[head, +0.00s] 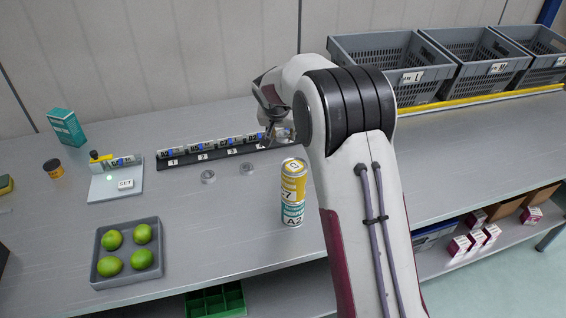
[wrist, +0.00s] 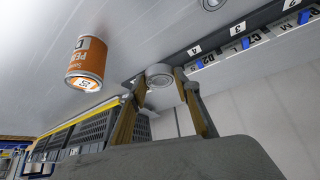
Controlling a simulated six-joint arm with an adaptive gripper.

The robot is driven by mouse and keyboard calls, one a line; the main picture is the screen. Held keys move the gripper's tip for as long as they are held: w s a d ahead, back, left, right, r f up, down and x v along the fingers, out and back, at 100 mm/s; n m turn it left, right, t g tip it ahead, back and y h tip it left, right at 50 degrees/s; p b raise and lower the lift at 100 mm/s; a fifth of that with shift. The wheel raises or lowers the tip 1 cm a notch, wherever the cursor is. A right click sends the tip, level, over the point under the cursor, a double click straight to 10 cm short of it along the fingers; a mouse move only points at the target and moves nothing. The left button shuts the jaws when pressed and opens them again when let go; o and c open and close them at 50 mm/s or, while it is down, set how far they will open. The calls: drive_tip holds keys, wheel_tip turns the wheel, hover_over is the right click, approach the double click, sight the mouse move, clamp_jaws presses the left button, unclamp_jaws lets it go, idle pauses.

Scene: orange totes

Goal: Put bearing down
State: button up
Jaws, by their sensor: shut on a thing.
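A small grey ring-shaped bearing (wrist: 160,75) is between the fingertips of my gripper (wrist: 161,84) in the wrist view. The gripper is shut on it. In the head view my gripper (head: 272,138) is low beside the right part of the black numbered rack (head: 205,159), and my arm hides much of it. The held bearing is not clear there. Two more bearings, one on the left (head: 208,177) and one on the right (head: 247,168), lie on the bench in front of the rack. I cannot tell whether the held bearing touches a surface.
A tall yellow-and-teal can (head: 292,195) stands by my arm. An orange can (wrist: 88,58) shows in the wrist view. A tray of limes (head: 127,281), a small fixture (head: 113,187) and a teal box (head: 66,127) are left. Grey crates (head: 385,68) stand back right.

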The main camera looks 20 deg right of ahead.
drive_tip(key=shift+f, duration=3)
drive_tip(key=shift+f, duration=1.9)
drive_tip(key=shift+f, duration=0.1)
drive_tip(key=o, duration=1.1)
drive_tip(key=shift+o, duration=0.2)
